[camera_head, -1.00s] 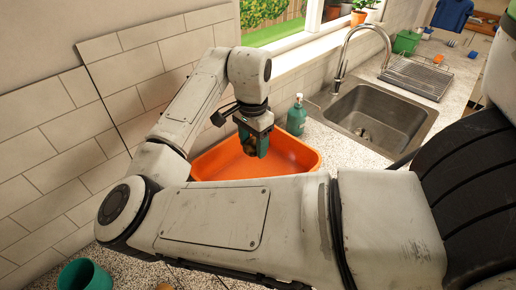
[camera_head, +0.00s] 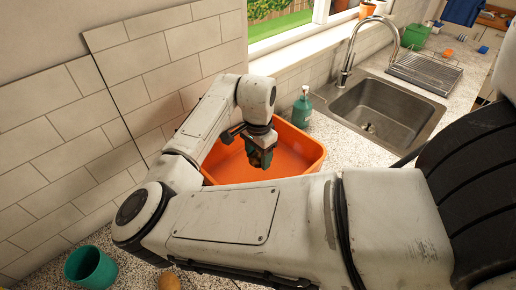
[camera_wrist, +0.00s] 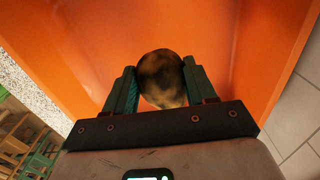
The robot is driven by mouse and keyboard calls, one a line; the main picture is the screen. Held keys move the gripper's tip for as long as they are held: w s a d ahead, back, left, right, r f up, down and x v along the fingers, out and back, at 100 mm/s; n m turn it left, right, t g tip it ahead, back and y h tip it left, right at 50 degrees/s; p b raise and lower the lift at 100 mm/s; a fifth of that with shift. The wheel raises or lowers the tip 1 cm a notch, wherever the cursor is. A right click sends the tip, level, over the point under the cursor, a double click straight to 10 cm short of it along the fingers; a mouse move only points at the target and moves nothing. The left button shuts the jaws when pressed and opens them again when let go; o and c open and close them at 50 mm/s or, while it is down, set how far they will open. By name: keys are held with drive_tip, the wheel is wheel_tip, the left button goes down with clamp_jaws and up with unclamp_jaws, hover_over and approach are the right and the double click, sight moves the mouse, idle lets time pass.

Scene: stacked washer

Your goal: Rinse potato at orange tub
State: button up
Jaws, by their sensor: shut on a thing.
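My gripper (camera_head: 261,158) is over the orange tub (camera_head: 309,160) on the counter, with its fingers pointing down inside the rim in the head view. In the wrist view, the teal fingers of my gripper (camera_wrist: 160,72) are shut on both sides of a brown, dark-patched potato (camera_wrist: 162,80). The tub's orange wall (camera_wrist: 235,35) fills most of the view behind it. In the head view the potato is mostly hidden by the fingers. My forearm covers the tub's front side. I cannot tell whether water is in it.
A green soap bottle (camera_head: 302,108) stands right behind the tub, beside the steel sink (camera_head: 375,110) and its tap (camera_head: 350,50). A teal cup (camera_head: 90,268) and a small brown round thing (camera_head: 169,281) are at front left. A tiled wall (camera_head: 60,150) bounds the left.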

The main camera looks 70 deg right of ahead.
sight(258, 154)
drive_tip(key=shift+f+b, duration=2.3)
drive_tip(key=shift+f, duration=0.5)
wheel_tip(258, 154, up, 5)
drive_tip(key=p, duration=0.4)
drive_tip(key=shift+r+p, duration=0.2)
drive_tip(key=shift+p, duration=0.1)
drive_tip(key=shift+r, duration=3.8)
drive_tip(key=shift+r, duration=2)
